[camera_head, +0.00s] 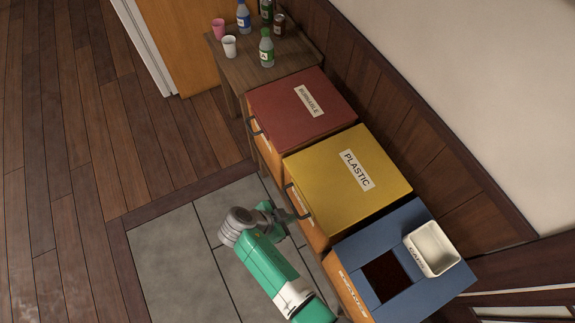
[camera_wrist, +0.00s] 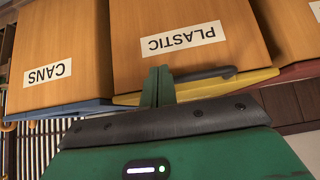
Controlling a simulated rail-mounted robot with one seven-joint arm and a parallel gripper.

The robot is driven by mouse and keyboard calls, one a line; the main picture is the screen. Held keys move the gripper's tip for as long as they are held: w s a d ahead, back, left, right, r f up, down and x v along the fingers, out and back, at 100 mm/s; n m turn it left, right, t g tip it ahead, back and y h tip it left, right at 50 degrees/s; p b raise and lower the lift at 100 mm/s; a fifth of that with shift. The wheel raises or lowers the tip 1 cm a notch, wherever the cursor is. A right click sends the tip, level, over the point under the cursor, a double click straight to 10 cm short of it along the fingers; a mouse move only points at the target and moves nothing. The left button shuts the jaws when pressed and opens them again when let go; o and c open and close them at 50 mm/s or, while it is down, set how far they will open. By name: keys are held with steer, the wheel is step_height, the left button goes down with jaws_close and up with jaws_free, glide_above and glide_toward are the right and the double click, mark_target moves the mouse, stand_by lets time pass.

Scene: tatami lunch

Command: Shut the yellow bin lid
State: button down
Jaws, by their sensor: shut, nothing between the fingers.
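The yellow lid (camera_head: 325,192), labelled PLASTIC, lies flat over the middle bin and looks level with the red lid beside it. No clear gap shows under it. A dark handle (camera_head: 297,201) is on its front edge. In the wrist view, which is upside down, the yellow edge (camera_wrist: 245,84) and handle (camera_wrist: 208,74) show below the orange PLASTIC bin front (camera_wrist: 200,65). My gripper (camera_wrist: 158,80) is shut and empty, its fingers close to the handle's end; I cannot tell whether they touch. In the head view my gripper (camera_head: 297,216) is low at the bin's front.
A red BURNABLE lid (camera_head: 285,108) is on one side. A blue CANS bin top (camera_head: 375,240) with a dark opening and a white tray (camera_head: 432,248) is on the other. A wooden table (camera_head: 285,63) with bottles and cups stands beyond. Floor in front is clear.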

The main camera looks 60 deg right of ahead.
steer(key=shift+d, duration=0.1)
steer(key=shift+r, duration=0.15)
steer(key=w+a+r+p, duration=0.3)
steer(key=w+a+r, duration=0.1)
steer(key=a, duration=0.5)
steer(key=shift+w+a+r, duration=0.15)
steer(key=shift+w+a, duration=0.15)
steer(key=shift+w, duration=0.15)
